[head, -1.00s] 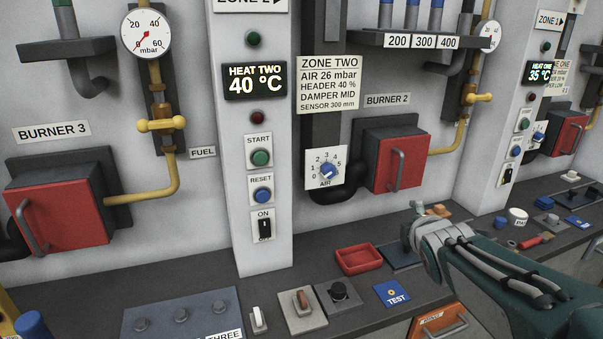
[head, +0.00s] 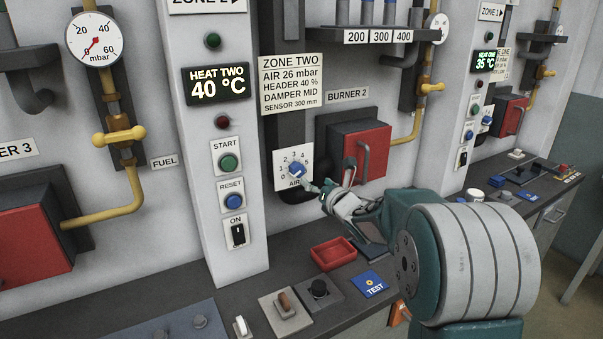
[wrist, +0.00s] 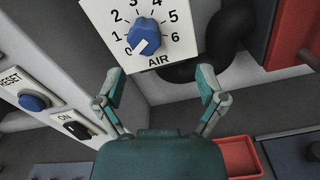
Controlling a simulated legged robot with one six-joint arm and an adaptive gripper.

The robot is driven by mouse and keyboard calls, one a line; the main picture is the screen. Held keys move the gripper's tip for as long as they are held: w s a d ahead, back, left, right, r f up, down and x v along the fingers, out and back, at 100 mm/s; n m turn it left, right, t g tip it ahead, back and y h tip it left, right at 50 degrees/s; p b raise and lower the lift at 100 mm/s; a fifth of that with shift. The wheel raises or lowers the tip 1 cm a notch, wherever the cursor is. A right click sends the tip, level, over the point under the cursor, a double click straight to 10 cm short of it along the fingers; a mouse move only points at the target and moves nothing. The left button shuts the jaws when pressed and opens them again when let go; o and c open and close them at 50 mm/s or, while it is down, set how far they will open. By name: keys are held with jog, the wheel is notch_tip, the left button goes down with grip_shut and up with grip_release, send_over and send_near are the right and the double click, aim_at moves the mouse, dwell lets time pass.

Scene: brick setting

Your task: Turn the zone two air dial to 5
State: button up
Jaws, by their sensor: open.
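The zone two air dial is a blue knob (head: 296,169) on a white plate (head: 281,180) marked AIR, below the zone two sign. In the wrist view the blue knob (wrist: 148,36) is at the top middle. Its white pointer aims down-left, towards the 0 on a scale that runs to 6. My gripper (head: 329,177) is just right of and below the dial in the head view. In the wrist view my gripper (wrist: 160,72) has its fingers spread wide with nothing between them, below the plate's lower edge and apart from the knob.
The red burner 2 box (head: 360,152) with its handle is close right of my gripper. A panel column with the blue reset button (head: 234,201) and on switch (head: 238,234) stands left. A red tray (head: 333,254) and a blue test card (head: 370,285) lie on the bench below.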

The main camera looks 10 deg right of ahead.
aim_at(298, 175)
jog(key=w+a, duration=0.5)
jog(key=shift+w, duration=0.35)
jog(key=shift+w+d, duration=0.15)
jog(key=shift+d, duration=0.8)
jog(key=shift+c, duration=0.5)
jog(key=shift+a+r, duration=0.1)
jog(key=shift+a, duration=0.25)
jog(key=c, duration=1)
jog(key=shift+a, duration=0.2)
